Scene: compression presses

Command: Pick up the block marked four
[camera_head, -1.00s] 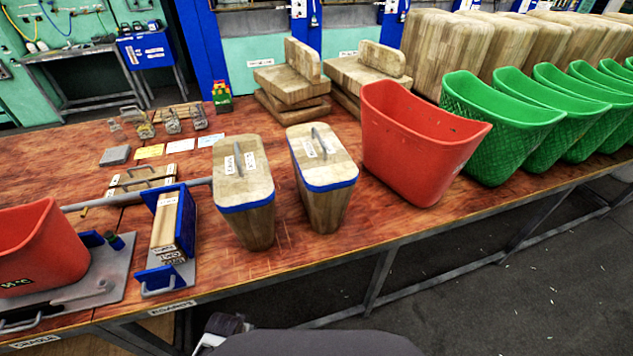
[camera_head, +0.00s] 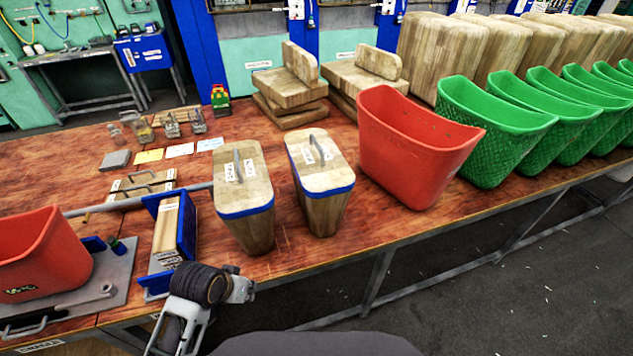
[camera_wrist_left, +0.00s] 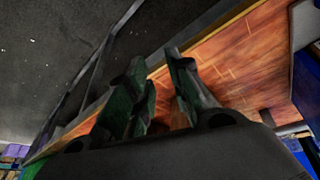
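Two tapered wooden blocks with blue bands and grey top handles stand side by side on the red-brown table: a left block (camera_head: 245,205) and a right block (camera_head: 322,190). Both have white labels on top, too small to read, so I cannot tell which is marked four. My left gripper (camera_head: 212,288) is low at the table's front edge, in front of and left of the left block, apart from it. In the left wrist view its two fingers (camera_wrist_left: 160,80) are spread, with no held object clear between them. My right gripper is not in view.
A red bin (camera_head: 415,150) stands right of the blocks, with green bins (camera_head: 490,130) beyond. A blue-ended holder with boards (camera_head: 168,235) and another red bin (camera_head: 40,255) are at left. Stacked wooden pieces (camera_head: 290,90) stand behind. Open floor lies in front.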

